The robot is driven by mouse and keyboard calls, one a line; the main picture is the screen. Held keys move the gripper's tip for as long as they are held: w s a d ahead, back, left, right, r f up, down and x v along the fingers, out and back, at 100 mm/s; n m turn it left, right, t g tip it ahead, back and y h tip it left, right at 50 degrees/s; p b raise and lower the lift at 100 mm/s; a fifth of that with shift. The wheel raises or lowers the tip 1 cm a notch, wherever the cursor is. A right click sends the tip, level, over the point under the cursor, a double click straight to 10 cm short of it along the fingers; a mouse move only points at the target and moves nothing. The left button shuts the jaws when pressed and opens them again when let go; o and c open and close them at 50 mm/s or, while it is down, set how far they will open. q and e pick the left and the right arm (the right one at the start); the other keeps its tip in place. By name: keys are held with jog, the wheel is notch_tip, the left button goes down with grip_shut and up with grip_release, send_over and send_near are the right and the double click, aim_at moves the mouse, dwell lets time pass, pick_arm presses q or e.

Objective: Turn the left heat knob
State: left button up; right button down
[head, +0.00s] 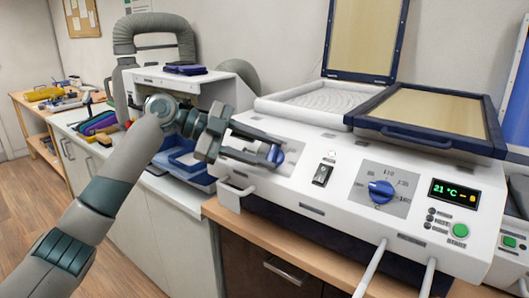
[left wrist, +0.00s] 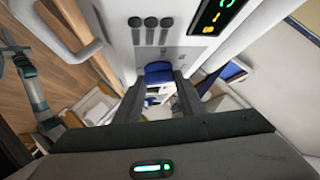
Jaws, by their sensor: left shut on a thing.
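The left heat knob (head: 279,156) is blue and sits on the sloped white front panel of the heating machine (head: 330,205). My left gripper (head: 270,152) reaches in from the left and is shut on this knob, its fingers hiding part of it and of its dial. In the left wrist view the blue knob (left wrist: 158,71) shows between the two dark fingertips of the left gripper (left wrist: 161,84). The knob's pointer and setting cannot be read. My right gripper is not in view.
The right blue knob (head: 381,191) is on its own dial, with a black switch (head: 322,174) to its left. A green display (head: 454,193) reads 21 °C above a green button (head: 460,230). An open lid (head: 365,38) and a closed, blue-framed lid (head: 430,110) are on top.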

pick_arm(q)
jog(key=shift+w+d+r+m+g+y+p, duration=0.1)
jog(key=shift+m+g+y+p, duration=0.25)
jog(key=shift+m, duration=0.3)
jog(key=shift+w+r+m+g+y+p, duration=0.1)
jog(key=shift+m+g+y+p, duration=0.25)
jog(key=shift+m, duration=0.3)
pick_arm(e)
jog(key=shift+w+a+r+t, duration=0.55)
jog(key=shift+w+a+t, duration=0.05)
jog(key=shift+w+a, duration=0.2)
pick_arm(q)
jog(key=shift+s+f, duration=0.1)
jog(key=o, duration=1)
jog(key=shift+o, duration=0.2)
jog(key=shift+v, duration=0.8)
jog(key=b+v, duration=0.2)
jog(key=v, duration=1.4)
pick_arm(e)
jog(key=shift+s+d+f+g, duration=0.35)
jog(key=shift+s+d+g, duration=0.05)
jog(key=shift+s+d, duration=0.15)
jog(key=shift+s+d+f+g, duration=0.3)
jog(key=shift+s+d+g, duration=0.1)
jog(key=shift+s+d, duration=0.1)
